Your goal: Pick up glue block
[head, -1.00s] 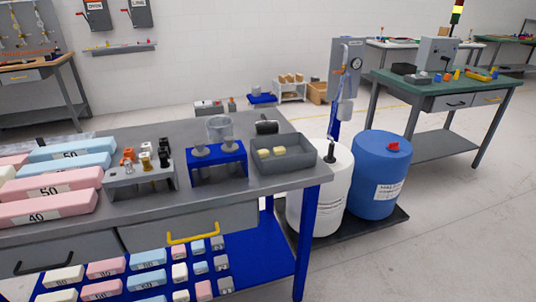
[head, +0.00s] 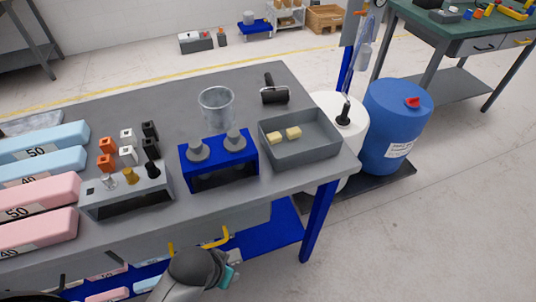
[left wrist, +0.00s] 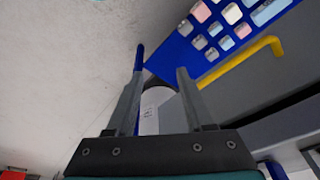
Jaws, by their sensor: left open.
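Two small pale-yellow blocks, which look like the glue blocks, lie side by side in a grey open tray (head: 318,146) near the right end of the workbench. The left block (head: 275,138) and the right block (head: 293,133) both show in the head view. My left gripper (left wrist: 160,70) is open and empty in the left wrist view, with its two fingers apart. In the head view, part of my arm shows at the bottom, in front of the bench and below the tabletop; its fingers cannot be made out there. My right gripper is not in view.
A blue stand (head: 220,171) with grey knobs is left of the tray, a clear cup (head: 216,106) behind it. A grey rack (head: 126,194), small coloured blocks and pink and blue foam bars fill the left. A black-handled tool (head: 274,94) lies behind the tray. Yellow drawer handle (left wrist: 240,62) protrudes.

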